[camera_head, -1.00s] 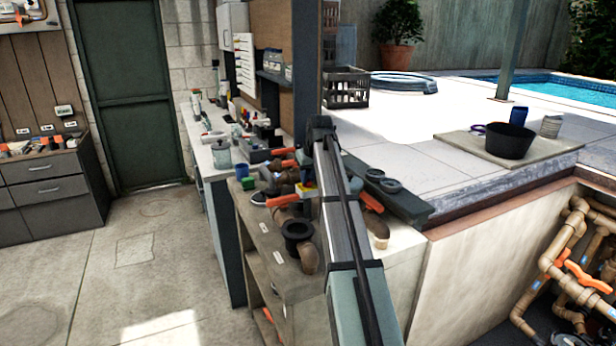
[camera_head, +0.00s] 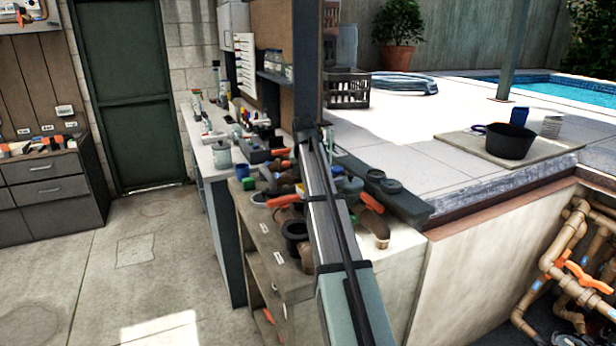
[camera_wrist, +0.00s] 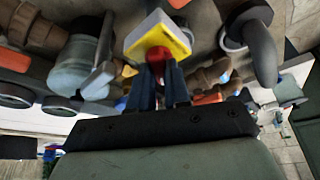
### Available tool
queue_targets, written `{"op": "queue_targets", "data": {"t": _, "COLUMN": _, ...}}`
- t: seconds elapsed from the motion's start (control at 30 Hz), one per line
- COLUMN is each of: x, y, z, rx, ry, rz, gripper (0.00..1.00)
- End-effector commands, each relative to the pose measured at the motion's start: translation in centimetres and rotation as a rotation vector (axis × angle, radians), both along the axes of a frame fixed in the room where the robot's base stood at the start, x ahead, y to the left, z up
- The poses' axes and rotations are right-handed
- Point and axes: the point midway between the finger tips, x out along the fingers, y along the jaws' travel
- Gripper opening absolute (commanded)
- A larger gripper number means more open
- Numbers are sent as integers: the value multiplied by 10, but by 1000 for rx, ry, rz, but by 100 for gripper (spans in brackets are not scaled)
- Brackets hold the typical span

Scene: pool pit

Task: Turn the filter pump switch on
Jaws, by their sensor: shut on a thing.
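The likely filter pump switch, a yellow and white block (camera_wrist: 158,36) with a red knob (camera_wrist: 158,54), is at the top middle of the wrist view. My gripper (camera_wrist: 160,68) is shut with its fingertips on the red knob, which partly hides between them. The block looks tilted in this view, and I cannot read whether the switch is on or off. In the head view my arm covers the gripper and most of the switch area on the cluttered bench (camera_head: 270,240).
Brown pipe fittings (camera_wrist: 205,78), a grey cylindrical part (camera_wrist: 82,65) and a dark handle-like part (camera_wrist: 258,45) crowd around my gripper. A black pot (camera_head: 510,141) stands on the ledge at right. The floor (camera_head: 130,270) at left is clear.

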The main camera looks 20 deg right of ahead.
Motion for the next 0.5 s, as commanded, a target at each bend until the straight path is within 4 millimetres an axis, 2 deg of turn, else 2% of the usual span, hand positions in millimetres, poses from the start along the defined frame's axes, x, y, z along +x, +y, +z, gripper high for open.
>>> {"op": "queue_targets", "data": {"t": 0.5, "x": 3, "y": 2, "z": -3, "rx": 2, "ry": 7, "rz": -492, "gripper": 0}}
